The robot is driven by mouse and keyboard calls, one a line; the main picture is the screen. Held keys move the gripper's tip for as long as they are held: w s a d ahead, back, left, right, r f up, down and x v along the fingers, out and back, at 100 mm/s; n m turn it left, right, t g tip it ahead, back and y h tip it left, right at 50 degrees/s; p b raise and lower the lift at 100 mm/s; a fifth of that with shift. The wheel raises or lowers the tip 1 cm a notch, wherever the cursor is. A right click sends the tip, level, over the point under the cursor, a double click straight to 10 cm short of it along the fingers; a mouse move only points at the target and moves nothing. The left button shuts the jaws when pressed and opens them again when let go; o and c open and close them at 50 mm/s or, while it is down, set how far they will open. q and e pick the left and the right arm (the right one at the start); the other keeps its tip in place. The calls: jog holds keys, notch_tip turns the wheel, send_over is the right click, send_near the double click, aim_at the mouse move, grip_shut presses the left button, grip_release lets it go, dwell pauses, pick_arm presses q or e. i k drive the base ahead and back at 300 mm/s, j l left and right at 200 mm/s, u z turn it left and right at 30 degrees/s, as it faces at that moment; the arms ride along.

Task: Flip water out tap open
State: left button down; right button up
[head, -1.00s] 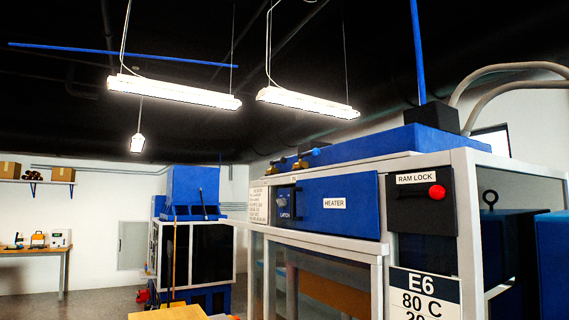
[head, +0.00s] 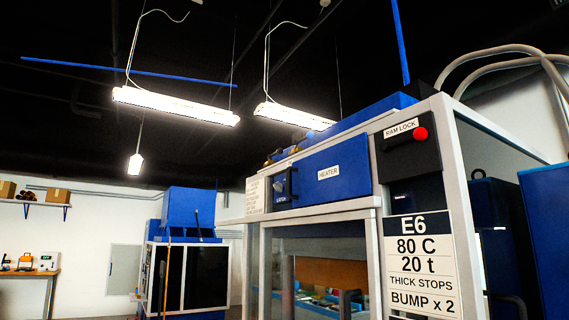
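Two small tap-like fittings sit on top of the blue and grey machine, at its far left top edge in the head view. The nearer tap (head: 299,137) and the farther tap (head: 269,161) are small and dark with some brass colour. I cannot read a label on either, so I cannot tell which is the water out tap or how its handle is set. Neither of my grippers is in view.
The machine's front has a blue HEATER panel (head: 328,174), a LATCH control (head: 281,187), a red RAM LOCK knob (head: 421,133) and an E6 sign (head: 420,264). Another blue machine (head: 186,214) stands behind left. A shelf (head: 38,204) is on the far wall.

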aim_at(279, 151)
jog(key=z, duration=0.4)
jog(key=i+j+z, duration=0.15)
jog(key=z, duration=0.25)
jog(key=i+j+z, duration=0.1)
jog(key=j+z, duration=0.3)
jog(key=i+j+z, duration=0.1)
jog(key=j+z, duration=0.5)
jog(key=z, duration=0.2)
jog(key=j+z, duration=0.15)
jog(key=j, duration=0.6)
jog(key=j+z, duration=0.15)
jog(key=j, duration=0.55)
jog(key=k+j+z, duration=0.15)
jog(key=j, duration=0.55)
jog(key=k+j, duration=0.1)
jog(key=j, duration=0.85)
jog(key=k, duration=0.05)
